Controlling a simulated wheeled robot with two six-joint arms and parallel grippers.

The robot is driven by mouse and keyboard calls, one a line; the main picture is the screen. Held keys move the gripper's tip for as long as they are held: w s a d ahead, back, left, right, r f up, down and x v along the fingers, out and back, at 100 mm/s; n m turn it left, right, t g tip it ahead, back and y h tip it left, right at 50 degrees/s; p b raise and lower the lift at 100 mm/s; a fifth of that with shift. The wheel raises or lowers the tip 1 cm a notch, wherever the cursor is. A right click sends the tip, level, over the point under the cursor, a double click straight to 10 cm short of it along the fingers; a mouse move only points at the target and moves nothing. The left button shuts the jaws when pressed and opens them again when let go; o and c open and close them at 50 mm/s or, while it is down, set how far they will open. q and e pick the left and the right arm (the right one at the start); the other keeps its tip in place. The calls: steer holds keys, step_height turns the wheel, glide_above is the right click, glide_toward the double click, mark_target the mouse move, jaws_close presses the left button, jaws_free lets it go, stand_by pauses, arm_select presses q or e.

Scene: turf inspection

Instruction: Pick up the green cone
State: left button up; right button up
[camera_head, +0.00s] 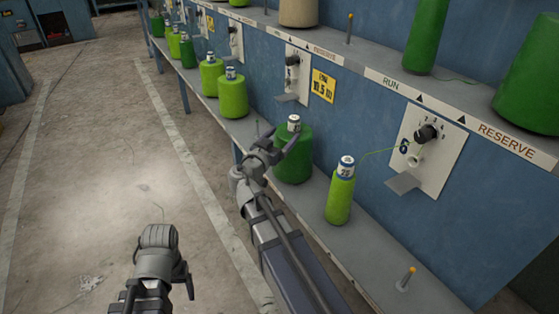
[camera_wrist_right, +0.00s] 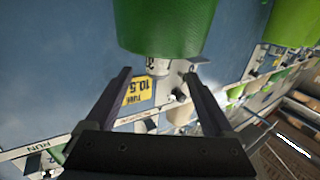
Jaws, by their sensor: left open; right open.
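A dark green cone (camera_head: 294,165) with a white tube top stands upright on the lower shelf. My right gripper (camera_head: 281,134) is open at the cone's upper left, with its fingers near the white top. In the right wrist view, the picture is upside down; the green cone (camera_wrist_right: 165,28) hangs from the top edge and its white tip lies between the spread fingers of the right gripper (camera_wrist_right: 159,74). I see no closed grip on it. My left gripper (camera_head: 162,240) is open and empty, low over the floor, away from the shelf.
A lime cone (camera_head: 340,196) stands right of the dark green one, with a thread running to a control panel (camera_head: 426,150). More lime cones (camera_head: 232,95) stand further back along the shelf (camera_head: 250,130). A bare peg (camera_head: 405,280) rises at the front. The floor at left is clear.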

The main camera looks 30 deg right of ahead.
mark_target(291, 128)
steer(key=shift+w, duration=0.15)
steer(key=shift+w+d, duration=0.2)
steer(key=shift+x, duration=3.65)
steer(key=shift+s+f, duration=0.1)
steer(key=shift+s, duration=0.2)
jaws_close()
